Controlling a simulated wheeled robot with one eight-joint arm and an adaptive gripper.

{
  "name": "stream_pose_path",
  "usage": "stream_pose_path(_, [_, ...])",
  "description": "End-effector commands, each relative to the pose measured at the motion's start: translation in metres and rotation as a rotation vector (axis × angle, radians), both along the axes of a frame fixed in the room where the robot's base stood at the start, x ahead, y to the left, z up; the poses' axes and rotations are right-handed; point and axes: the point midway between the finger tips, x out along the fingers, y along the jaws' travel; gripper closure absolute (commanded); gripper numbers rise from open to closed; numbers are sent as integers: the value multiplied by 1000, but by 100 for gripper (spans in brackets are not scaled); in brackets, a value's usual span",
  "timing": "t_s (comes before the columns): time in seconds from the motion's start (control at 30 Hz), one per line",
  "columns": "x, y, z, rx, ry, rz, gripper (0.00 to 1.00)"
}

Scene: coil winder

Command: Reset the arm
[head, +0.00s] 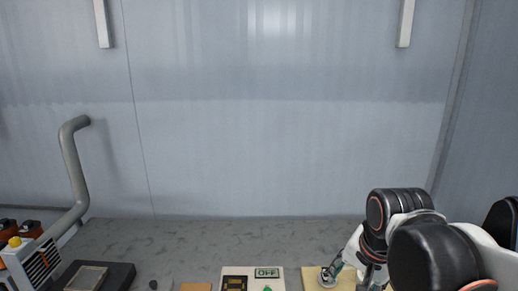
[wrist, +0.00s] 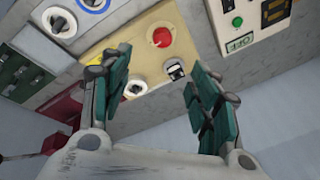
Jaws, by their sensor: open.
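My gripper (wrist: 158,62) is open in the wrist view, its two teal-padded fingers spread with nothing between them. Past the fingers is a beige control panel (wrist: 140,48) with a red round button (wrist: 161,37), a black-and-white switch (wrist: 175,69) and a dark knob on a white base (wrist: 135,88). In the head view my gripper (head: 347,279) is at the lower right, over the beige panel (head: 312,275); the bottom edge of the picture cuts it off. My arm covers part of that corner.
Left of the panel in the head view is a white box (head: 252,270) with an "OFF" display and a green button. A dark block (head: 121,275) and an orange-black device (head: 40,262) stand further left, near a grey pipe (head: 72,165). The grey tabletop (head: 200,240) behind is clear.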

Motion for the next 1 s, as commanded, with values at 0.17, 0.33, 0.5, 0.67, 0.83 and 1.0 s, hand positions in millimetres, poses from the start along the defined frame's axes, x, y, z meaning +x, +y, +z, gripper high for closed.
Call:
stream_pose_path(0.17, [-33,0,5,-112,-117,275,44])
stream_pose_path(0.33, [-54,0,5,-233,-211,498,44])
stream_pose_path(0.5, [-65,0,4,-317,-264,630,44])
stream_pose_path(0.67, [-67,0,3,-344,-278,669,44])
stream_pose_path(0.83, [-67,0,3,-345,-278,669,44])
stream_pose_path(1.0, [-67,0,3,-344,-278,669,44])
